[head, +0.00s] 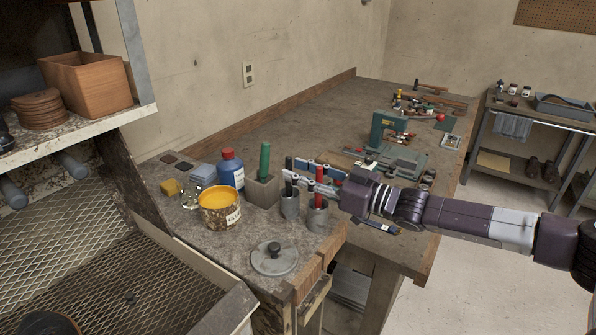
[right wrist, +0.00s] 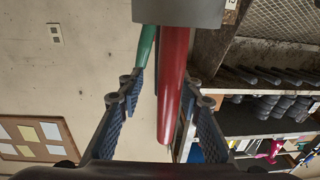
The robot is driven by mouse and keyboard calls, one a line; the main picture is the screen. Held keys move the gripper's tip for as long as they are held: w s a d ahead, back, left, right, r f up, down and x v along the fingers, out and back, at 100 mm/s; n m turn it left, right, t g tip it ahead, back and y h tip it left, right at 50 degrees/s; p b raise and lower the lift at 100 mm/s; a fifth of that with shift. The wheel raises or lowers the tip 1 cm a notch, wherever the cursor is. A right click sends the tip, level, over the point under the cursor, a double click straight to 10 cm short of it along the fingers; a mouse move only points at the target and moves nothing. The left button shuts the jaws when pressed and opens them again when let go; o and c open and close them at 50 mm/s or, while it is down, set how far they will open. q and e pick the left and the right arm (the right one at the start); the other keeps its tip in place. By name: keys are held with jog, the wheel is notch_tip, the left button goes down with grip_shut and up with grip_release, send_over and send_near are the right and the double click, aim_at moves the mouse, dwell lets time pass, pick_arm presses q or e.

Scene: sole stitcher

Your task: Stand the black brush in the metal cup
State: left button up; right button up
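A black handle (head: 289,168), which looks like the brush, stands upright in a grey metal cup (head: 290,207); its lower end is hidden. A red handle (head: 319,174) stands in a second grey cup (head: 318,218) to its right; it also shows large in the right wrist view (right wrist: 173,80). My right gripper (head: 297,170) reaches in from the right at handle height, its fingertips close to the black handle. In the right wrist view its fingers (right wrist: 165,95) are apart, with the red handle between them; contact cannot be told. My left gripper is out of view.
A green handle (head: 265,160) stands in a square grey block (head: 263,191). A blue bottle (head: 231,170), an open glue can (head: 220,208) and a round grey lid (head: 274,259) are nearby. A green machine (head: 388,133) stands farther back on the bench (head: 300,115).

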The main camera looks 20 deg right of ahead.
jog(key=v, duration=1.1)
jog(key=shift+s+d, duration=0.2)
